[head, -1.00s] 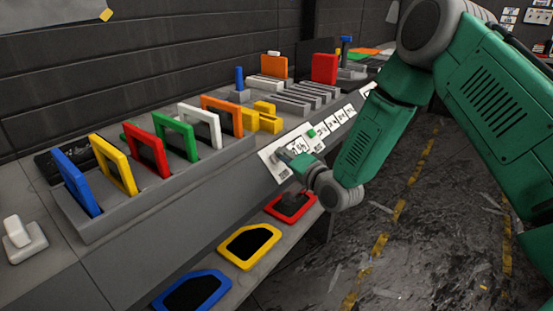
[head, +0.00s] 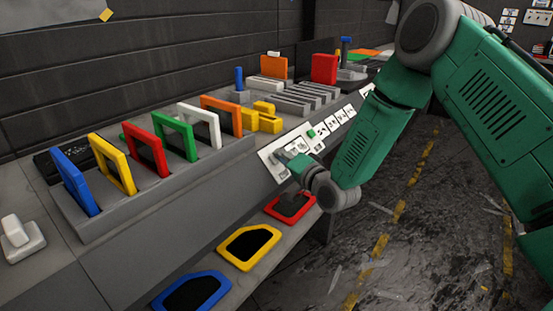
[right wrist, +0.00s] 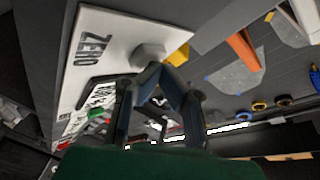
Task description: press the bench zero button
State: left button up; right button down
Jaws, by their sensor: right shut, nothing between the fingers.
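The white panel marked ZERO (right wrist: 98,40) fills the upper left of the right wrist view. A grey, many-sided button (right wrist: 149,54) stands out from it. My right gripper (right wrist: 154,76) is shut and empty, its fingertips at the button's lower edge in that view; I cannot tell whether they touch it. In the head view, my right gripper (head: 284,158) is at the white panel (head: 269,155) on the bench front, and it and the wrist hide the button. My left gripper is not in view.
Coloured frames, including a blue one (head: 76,182), stand in a grey rack (head: 100,222) on the bench. A row of white label cards (head: 333,122) runs along the bench front. Yellow (head: 250,264) and red (head: 308,207) framed pieces lie on the lower shelf. The floor at right is open.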

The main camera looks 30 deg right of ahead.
jog(key=shift+r, duration=0.1)
dwell(0.3)
jog(key=shift+s+d+r+p, duration=0.35)
jog(key=shift+s+r+p, duration=0.2)
jog(key=shift+p, duration=0.15)
jog(key=s+r+p, duration=0.1)
jog(key=p, duration=0.1)
jog(key=s+d+r+p, duration=0.1)
jog(key=s+r, duration=0.1)
jog(key=shift+s+d+r+p, duration=0.15)
jog(key=shift+r+p, duration=0.05)
jog(key=shift+p, duration=0.15)
dwell(0.6)
